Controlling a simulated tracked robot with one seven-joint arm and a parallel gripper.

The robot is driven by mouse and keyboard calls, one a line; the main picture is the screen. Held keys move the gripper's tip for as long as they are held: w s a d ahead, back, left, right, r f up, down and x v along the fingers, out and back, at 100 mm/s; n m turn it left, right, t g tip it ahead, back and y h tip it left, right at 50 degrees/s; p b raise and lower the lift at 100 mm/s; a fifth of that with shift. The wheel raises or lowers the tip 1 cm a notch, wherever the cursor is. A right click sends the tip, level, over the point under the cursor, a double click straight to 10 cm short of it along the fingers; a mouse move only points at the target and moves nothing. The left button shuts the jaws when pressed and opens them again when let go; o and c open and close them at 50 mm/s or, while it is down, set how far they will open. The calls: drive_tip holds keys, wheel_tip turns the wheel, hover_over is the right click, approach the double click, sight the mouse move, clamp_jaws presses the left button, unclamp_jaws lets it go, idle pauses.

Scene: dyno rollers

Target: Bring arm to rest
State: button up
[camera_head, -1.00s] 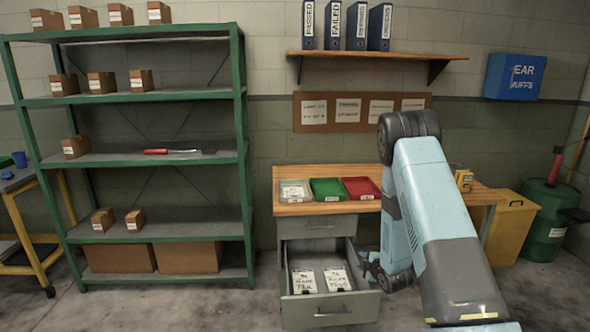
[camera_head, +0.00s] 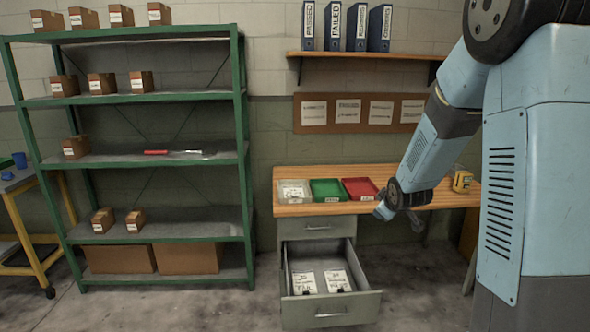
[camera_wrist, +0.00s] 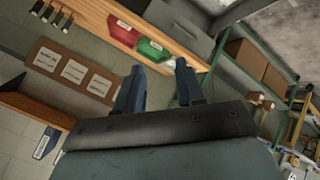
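My arm is folded up at the right of the head view, with its forearm angled down to the left. My gripper (camera_head: 383,211) hangs in front of the desk's front edge, right of the open drawer (camera_head: 332,312) and above it. In the wrist view my gripper (camera_wrist: 160,66) has its two dark fingers apart with nothing between them. The fingertips look small and partly turned away in the head view.
The wooden desk (camera_head: 300,208) holds a white tray (camera_head: 296,193), a green tray (camera_head: 326,190) and a red tray (camera_head: 360,188). The drawer holds two labelled papers. A green shelf rack (camera_head: 243,120) with boxes stands left. Open floor lies below the gripper.

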drive_tip(key=s+a+r+m+g, duration=0.1)
drive_tip(key=s+r+m, duration=0.2)
drive_tip(key=s, duration=0.9)
drive_tip(key=s+a+r+m+g, duration=0.1)
drive_tip(key=s+r+m+g, duration=0.1)
drive_tip(key=s+r, duration=0.6)
drive_tip(key=s+a+r+m+g, duration=0.1)
drive_tip(key=s+r+m, duration=0.3)
drive_tip(key=s, duration=1.2)
drive_tip(key=shift+a+r, duration=0.25)
drive_tip(key=shift+r, duration=0.4)
